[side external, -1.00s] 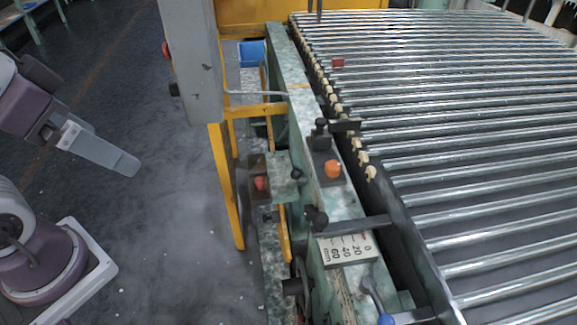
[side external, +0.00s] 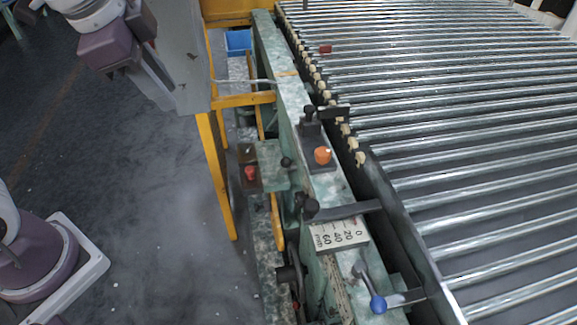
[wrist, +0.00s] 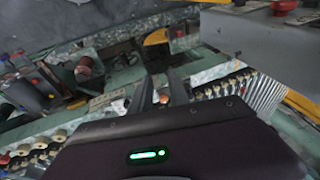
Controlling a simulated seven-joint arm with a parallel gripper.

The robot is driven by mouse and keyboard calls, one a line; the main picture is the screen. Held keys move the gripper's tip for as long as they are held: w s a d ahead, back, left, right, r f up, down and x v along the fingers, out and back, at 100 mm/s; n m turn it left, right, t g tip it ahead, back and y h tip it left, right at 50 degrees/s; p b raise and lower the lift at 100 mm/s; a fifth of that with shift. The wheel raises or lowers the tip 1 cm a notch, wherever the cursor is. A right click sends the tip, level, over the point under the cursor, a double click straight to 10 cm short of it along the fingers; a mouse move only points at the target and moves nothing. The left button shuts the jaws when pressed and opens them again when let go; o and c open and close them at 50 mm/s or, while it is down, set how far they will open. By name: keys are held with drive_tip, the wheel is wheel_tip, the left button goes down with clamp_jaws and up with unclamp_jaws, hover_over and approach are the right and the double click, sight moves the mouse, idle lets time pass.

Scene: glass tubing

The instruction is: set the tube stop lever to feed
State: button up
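A lever with a blue ball end (side external: 378,304) stands at the near end of the green machine frame in the side view. A black-knobbed lever (side external: 309,207) with a dark arm lies beside a white scale plate (side external: 340,235). Another black knob (side external: 309,114) stands farther back. I cannot tell which is the tube stop lever, and no feed mark is readable. My gripper (side external: 160,92) is at the upper left against the grey cabinet, well away from these levers. In the wrist view, its two fingers (wrist: 161,82) are parted with nothing visibly held.
Metal rollers (side external: 450,130) fill the right side. An orange knob (side external: 323,155) and a red button (side external: 250,173) sit along the frame. The grey cabinet (side external: 188,50) and yellow rails (side external: 215,170) stand left of the machine. The floor at left is open.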

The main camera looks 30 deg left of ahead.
drive_tip(key=w+m, duration=0.1)
drive_tip(key=w+d+f+m, duration=0.1)
drive_tip(key=w, duration=0.1)
drive_tip(key=w+f+m, duration=0.1)
drive_tip(key=w, duration=0.1)
drive_tip(key=shift+d+g, duration=0.3)
drive_tip(key=shift+d, duration=0.1)
clamp_jaws()
drive_tip(key=w+d+f+m, duration=0.4)
drive_tip(key=w+f+m, duration=0.2)
drive_tip(key=f, duration=0.2)
drive_tip(key=w+d+f+m+g, duration=0.1)
drive_tip(key=w+d+f+m, duration=0.3)
drive_tip(key=w+f+m, duration=0.2)
wheel_tip(320, 180, down, 3)
drive_tip(key=shift+w+d+r+m+g+y, duration=0.2)
drive_tip(key=shift+d+m+g+y, duration=0.15)
drive_tip(key=shift+m, duration=0.25)
approach(290, 168)
wheel_tip(290, 168, down, 4)
drive_tip(key=s+d, duration=0.2)
drive_tip(key=s, duration=0.1)
drive_tip(key=shift+w, duration=0.1)
drive_tip(key=shift+a, duration=0.1)
